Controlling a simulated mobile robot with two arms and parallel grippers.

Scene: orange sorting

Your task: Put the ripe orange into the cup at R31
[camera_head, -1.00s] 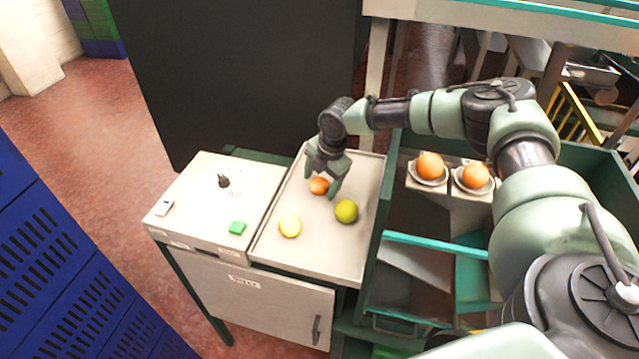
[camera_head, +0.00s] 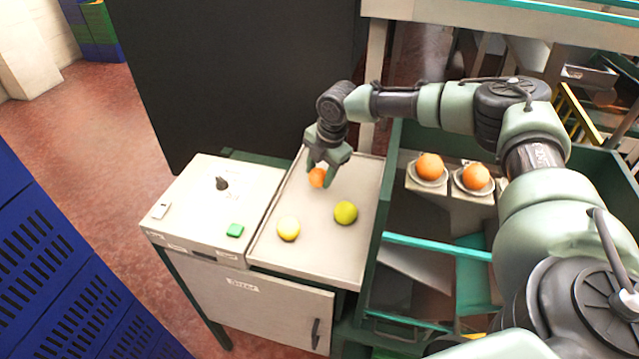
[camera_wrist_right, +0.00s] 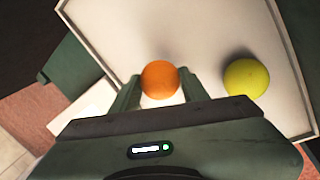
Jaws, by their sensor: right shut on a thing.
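The ripe orange (camera_head: 317,178) is between the fingers of my right gripper (camera_head: 322,174), which is shut on it. The gripper holds it above the back part of the tray (camera_head: 315,240). In the right wrist view the orange (camera_wrist_right: 160,79) sits between the two fingertips (camera_wrist_right: 158,92). Two cups hold oranges at the right: the left cup (camera_head: 427,182) and the right cup (camera_head: 473,190). No R31 label is readable. My left gripper is not in view.
A yellow fruit (camera_head: 288,228) and a yellow-green fruit (camera_head: 345,212) lie on the tray. A panel with a black knob (camera_head: 222,184) and a green button (camera_head: 235,230) stands left of it. A green-walled bin frame (camera_head: 373,240) lies between tray and cups.

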